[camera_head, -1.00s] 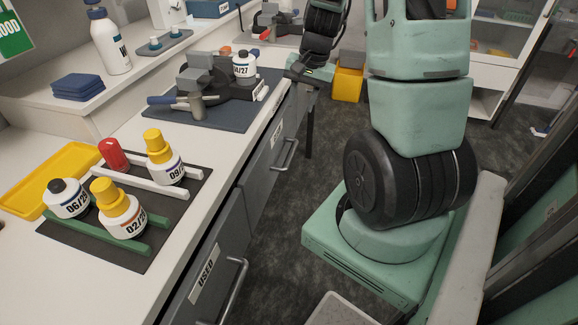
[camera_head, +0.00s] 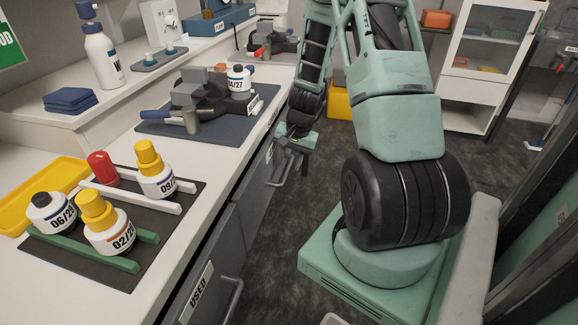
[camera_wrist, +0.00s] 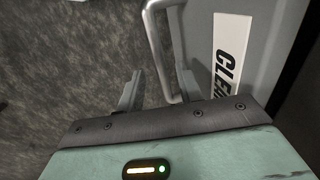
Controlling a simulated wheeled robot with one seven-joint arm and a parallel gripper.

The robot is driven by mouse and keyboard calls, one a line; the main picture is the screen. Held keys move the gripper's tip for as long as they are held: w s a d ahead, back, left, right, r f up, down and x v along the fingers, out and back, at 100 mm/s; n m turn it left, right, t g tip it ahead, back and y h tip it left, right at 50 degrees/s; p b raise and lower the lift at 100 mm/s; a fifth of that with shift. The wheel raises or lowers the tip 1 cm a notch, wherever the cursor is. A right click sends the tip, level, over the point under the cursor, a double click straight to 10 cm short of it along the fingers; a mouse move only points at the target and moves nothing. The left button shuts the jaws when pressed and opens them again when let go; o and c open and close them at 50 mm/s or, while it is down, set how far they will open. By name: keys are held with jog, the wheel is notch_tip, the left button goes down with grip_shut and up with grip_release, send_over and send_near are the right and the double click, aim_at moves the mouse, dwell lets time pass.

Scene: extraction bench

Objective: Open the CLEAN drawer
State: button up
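The CLEAN drawer (camera_wrist: 205,20) is the grey front at the right of the wrist view, with a white label (camera_wrist: 230,55) reading CLEAN. Its pale bar handle (camera_wrist: 158,45) runs down towards my gripper (camera_wrist: 160,78). My gripper is open, with one finger on each side of the handle; whether either finger touches it I cannot tell. In the head view my gripper (camera_head: 290,160) is at the far drawer front (camera_head: 252,190), partly covering its handle and label. That front looks flush with the bench.
The USED drawer (camera_head: 205,265) with its own handle (camera_head: 234,298) is nearer. Bottles, including one with label 02/2x (camera_head: 108,235), stand on a dark mat (camera_head: 85,268) on the bench. A yellow bin (camera_head: 339,100) stands behind my arm. Dark floor lies beside the drawers.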

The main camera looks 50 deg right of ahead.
jog(key=shift+w+f, duration=0.2)
jog(key=shift+f, duration=0.7)
